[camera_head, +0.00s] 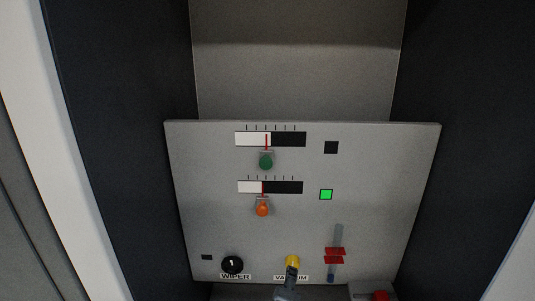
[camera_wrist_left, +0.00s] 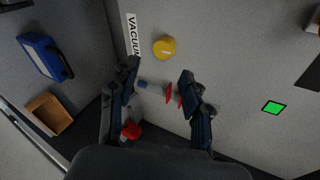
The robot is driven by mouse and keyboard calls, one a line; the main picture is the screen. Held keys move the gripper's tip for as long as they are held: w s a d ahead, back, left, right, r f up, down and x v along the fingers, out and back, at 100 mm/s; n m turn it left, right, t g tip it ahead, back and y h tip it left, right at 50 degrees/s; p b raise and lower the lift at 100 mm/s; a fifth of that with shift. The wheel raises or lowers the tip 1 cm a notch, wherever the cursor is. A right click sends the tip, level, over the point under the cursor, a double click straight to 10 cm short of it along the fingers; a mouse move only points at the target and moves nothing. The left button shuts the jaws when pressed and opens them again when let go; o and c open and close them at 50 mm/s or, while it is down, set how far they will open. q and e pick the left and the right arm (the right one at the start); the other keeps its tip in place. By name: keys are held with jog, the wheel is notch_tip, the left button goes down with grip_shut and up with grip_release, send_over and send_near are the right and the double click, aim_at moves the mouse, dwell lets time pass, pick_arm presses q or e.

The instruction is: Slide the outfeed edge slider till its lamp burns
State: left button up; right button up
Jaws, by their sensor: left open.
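Two horizontal slider scales sit on the grey panel in the head view. The upper scale (camera_head: 288,139) has a green knob (camera_head: 266,161) and a dark lamp (camera_head: 331,147). The lower scale (camera_head: 286,187) has an orange knob (camera_head: 262,209) and a lamp lit green (camera_head: 326,194); a green-lit lamp also shows in the left wrist view (camera_wrist_left: 273,107). No label naming the outfeed edge slider is readable. My left gripper (camera_wrist_left: 160,72) is open and empty in front of the panel, near the yellow VACUUM knob (camera_wrist_left: 165,47). My right gripper is not in view.
The lower panel carries a black WIPER knob (camera_head: 232,265), the yellow knob and a vertical tube (camera_head: 338,238) with red markers. A red button (camera_head: 380,296) is at the bottom edge. A blue case (camera_wrist_left: 44,55) and an orange-brown box (camera_wrist_left: 48,114) lie left in the wrist view.

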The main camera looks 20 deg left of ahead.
pick_arm(q)
notch_tip(320, 180, up, 17)
jog(key=s+m+t+y, duration=0.2)
jog(key=m+t, duration=0.1)
jog(key=m+t+y+p, duration=0.1)
jog(key=m+t, duration=0.1)
send_near(266, 165)
jog(key=b+x, duration=0.4)
jog(key=x, duration=0.6)
jog(key=shift+f, duration=0.1)
jog(key=shift+w+a, duration=0.15)
jog(key=shift+w, duration=0.3)
grip_shut()
